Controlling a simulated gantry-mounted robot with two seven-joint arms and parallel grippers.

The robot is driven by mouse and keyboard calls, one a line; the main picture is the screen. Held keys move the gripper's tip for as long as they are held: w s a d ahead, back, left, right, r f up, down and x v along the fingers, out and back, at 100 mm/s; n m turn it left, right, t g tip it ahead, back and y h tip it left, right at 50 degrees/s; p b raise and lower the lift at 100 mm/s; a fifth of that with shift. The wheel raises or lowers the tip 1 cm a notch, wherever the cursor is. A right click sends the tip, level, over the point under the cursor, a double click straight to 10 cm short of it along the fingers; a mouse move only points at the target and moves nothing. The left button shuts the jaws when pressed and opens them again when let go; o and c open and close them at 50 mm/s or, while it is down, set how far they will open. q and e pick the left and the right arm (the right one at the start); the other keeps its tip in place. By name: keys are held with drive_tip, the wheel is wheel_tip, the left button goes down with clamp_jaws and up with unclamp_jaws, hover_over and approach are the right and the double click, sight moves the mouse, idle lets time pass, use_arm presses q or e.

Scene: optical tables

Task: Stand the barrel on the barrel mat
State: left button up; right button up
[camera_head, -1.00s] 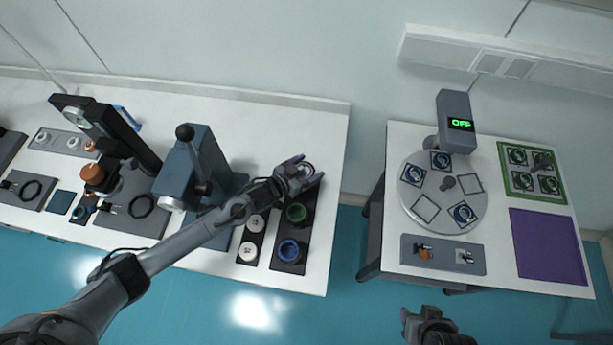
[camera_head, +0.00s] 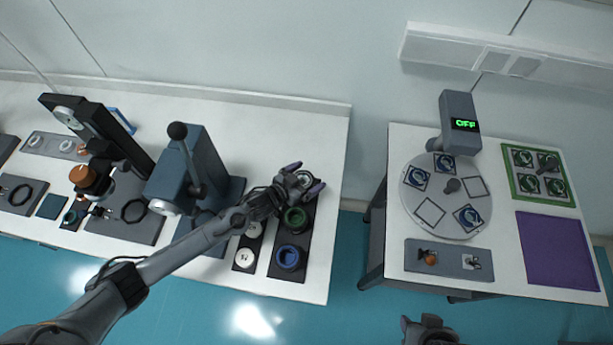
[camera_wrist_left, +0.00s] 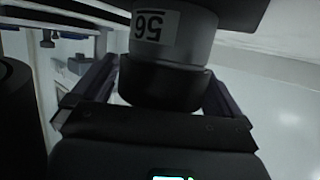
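My left gripper (camera_head: 304,177) is at the far end of a dark tray (camera_head: 270,268), with its purple-tipped fingers on either side of a pale, ring-topped cylinder. In the left wrist view this looks like a dark-and-grey barrel (camera_wrist_left: 165,85) with an upside-down "56" label, between the two fingers. Whether they touch it is unclear. A green-ringed barrel (camera_head: 294,219) and a blue-ringed barrel (camera_head: 288,257) stand in the same tray. I cannot tell which surface is the barrel mat. My right gripper (camera_head: 426,322) is at the bottom edge, its opening unclear.
A blue-grey machine with a black-knobbed lever (camera_head: 178,131) stands left of my left gripper. Two white caps sit left of the barrel tray. The right table holds a round turntable (camera_head: 459,215), a purple mat (camera_head: 556,252) and a green-edged tray (camera_head: 514,190). A floor gap separates the tables.

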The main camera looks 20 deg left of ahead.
use_arm(q)
drive_tip(key=shift+r, duration=0.15)
drive_tip(key=s+a+r+n+g+y, duration=0.1)
drive_tip(key=s+a+r+g+y, duration=0.2)
drive_tip(key=s, duration=1.2)
drive_tip(key=s+a+r+n+g+y+p, duration=0.1)
drive_tip(key=s+r+g, duration=0.4)
drive_tip(key=s, duration=1.1)
drive_tip(key=shift+a+r+n+g+y, duration=0.15)
drive_tip(key=shift+a+n+g+y, duration=0.25)
drive_tip(key=shift+a+n+y, duration=0.55)
drive_tip(key=shift+a+r+m, duration=0.1)
drive_tip(key=shift+a+m, duration=0.05)
drive_tip(key=shift+m, duration=0.1)
wheel_tip(320, 180, up, 19)
drive_tip(key=p, duration=1.9)
